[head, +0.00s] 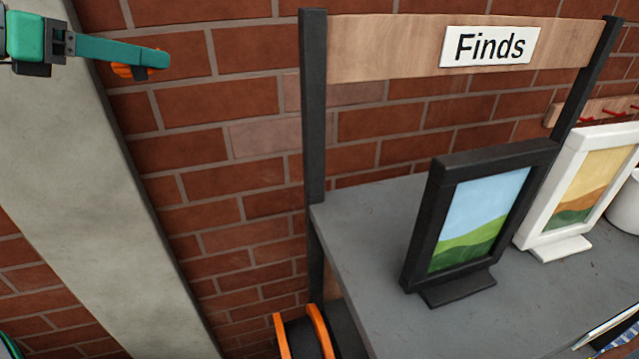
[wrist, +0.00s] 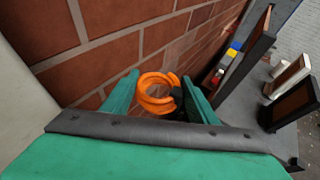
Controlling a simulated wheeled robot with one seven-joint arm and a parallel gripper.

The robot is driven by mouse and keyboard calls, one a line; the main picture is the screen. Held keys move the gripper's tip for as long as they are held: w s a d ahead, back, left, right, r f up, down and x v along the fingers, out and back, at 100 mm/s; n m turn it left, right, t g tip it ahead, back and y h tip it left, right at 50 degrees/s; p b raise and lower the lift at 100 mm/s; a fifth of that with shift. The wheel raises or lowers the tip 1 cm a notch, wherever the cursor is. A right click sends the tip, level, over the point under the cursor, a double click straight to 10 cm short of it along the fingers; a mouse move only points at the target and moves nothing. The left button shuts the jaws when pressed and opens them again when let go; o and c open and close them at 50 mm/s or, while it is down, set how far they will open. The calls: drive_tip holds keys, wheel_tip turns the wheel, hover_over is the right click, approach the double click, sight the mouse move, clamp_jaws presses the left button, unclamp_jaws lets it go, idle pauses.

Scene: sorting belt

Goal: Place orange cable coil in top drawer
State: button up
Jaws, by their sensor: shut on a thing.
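The orange cable coil (head: 124,71) shows in the head view at the upper left, partly hidden behind the teal fingers of my gripper (head: 150,62). In the wrist view the coil (wrist: 157,105) is a set of orange loops with a dark piece on its right side. It sits between the two teal fingertips of my gripper (wrist: 160,82), which is shut on it. The coil is in the air in front of the brick wall. No drawer can be made out in either view.
A grey shelf (head: 375,215) with a "Finds" sign (head: 490,47) stands right. It holds a black picture frame (head: 478,225) and a white one (head: 577,190). An orange-edged dark object (head: 318,330) is below it. A pale pillar (head: 85,180) stands left.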

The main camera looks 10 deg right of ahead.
drive_tip(key=s+d+r+m+g+h, duration=0.1)
drive_tip(key=s+d+r+m+g, duration=0.1)
drive_tip(key=d+r, duration=0.35)
drive_tip(key=s+d+r+m+g+h, duration=0.1)
drive_tip(key=s+d+r, duration=0.1)
drive_tip(key=d, duration=0.6)
drive_tip(key=s+d+r+m+g+h, duration=0.1)
drive_tip(key=s+d+r+m+g, duration=0.15)
drive_tip(key=d, duration=0.45)
drive_tip(key=s+d+m+g, duration=0.1)
drive_tip(key=s+d, duration=0.4)
drive_tip(key=d, duration=0.8)
drive_tip(key=s+d+f, duration=0.3)
drive_tip(key=d+f, duration=0.1)
drive_tip(key=d, duration=0.3)
drive_tip(key=s+d+f, duration=0.2)
drive_tip(key=d+f, duration=0.1)
drive_tip(key=d, duration=0.4)
drive_tip(key=shift+g, duration=0.35)
wheel_tip(320, 180, down, 20)
drive_tip(key=shift+f, duration=0.1)
drive_tip(key=shift+d+f, duration=0.1)
drive_tip(key=shift+f, duration=1.9)
